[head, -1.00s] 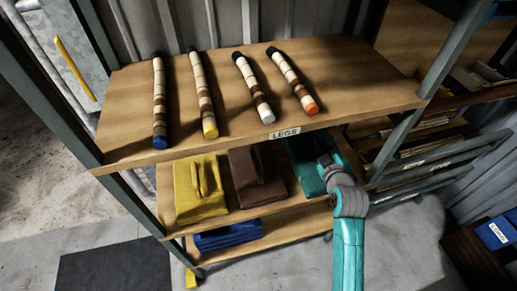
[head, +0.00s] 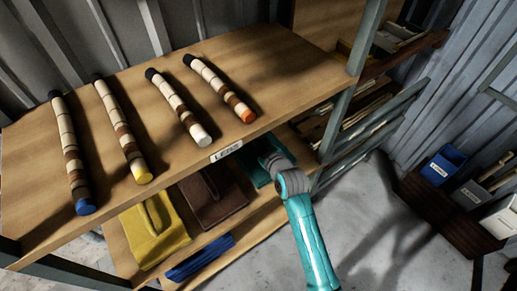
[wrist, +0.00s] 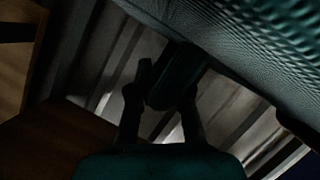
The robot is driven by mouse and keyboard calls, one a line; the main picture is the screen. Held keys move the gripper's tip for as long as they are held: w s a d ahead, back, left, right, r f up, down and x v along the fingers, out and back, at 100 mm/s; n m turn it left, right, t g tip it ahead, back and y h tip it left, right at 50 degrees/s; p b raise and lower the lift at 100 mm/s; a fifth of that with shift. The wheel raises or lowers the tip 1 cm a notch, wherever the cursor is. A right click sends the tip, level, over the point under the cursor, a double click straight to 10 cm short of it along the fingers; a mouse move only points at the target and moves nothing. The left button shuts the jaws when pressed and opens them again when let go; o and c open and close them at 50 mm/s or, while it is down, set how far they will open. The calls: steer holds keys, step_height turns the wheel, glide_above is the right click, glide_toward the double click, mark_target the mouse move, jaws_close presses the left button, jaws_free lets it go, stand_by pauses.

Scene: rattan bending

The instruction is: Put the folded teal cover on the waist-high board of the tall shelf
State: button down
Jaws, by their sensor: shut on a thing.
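The teal cover (head: 253,173) shows only in part in the head view, at the right end of the board below the top one, beside a brown cover. My teal arm reaches in under the top board, and its grey wrist hides part of the cover. In the wrist view, my gripper (wrist: 161,98) is shut on a dark strap-like handle of the teal cover (wrist: 245,45), whose ribbed surface fills the upper right. The image is dark, so I cannot tell whether the cover touches the board. The tall shelf (head: 285,60) carries the boards.
Several striped rods, including one with an orange end (head: 220,92), lie on the top board labelled LEGS. Below are a yellow cover (head: 155,232), the brown cover (head: 212,195) and a blue cover (head: 205,255). Blue and white bins (head: 440,170) stand right. Grey floor (head: 385,215) is open between.

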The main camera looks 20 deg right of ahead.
steer(key=shift+f, duration=1.85)
steer(key=c, duration=1.1)
jaws_free()
steer(key=shift+f, duration=0.1)
steer(key=v, duration=1.2)
steer(key=shift+s, duration=0.1)
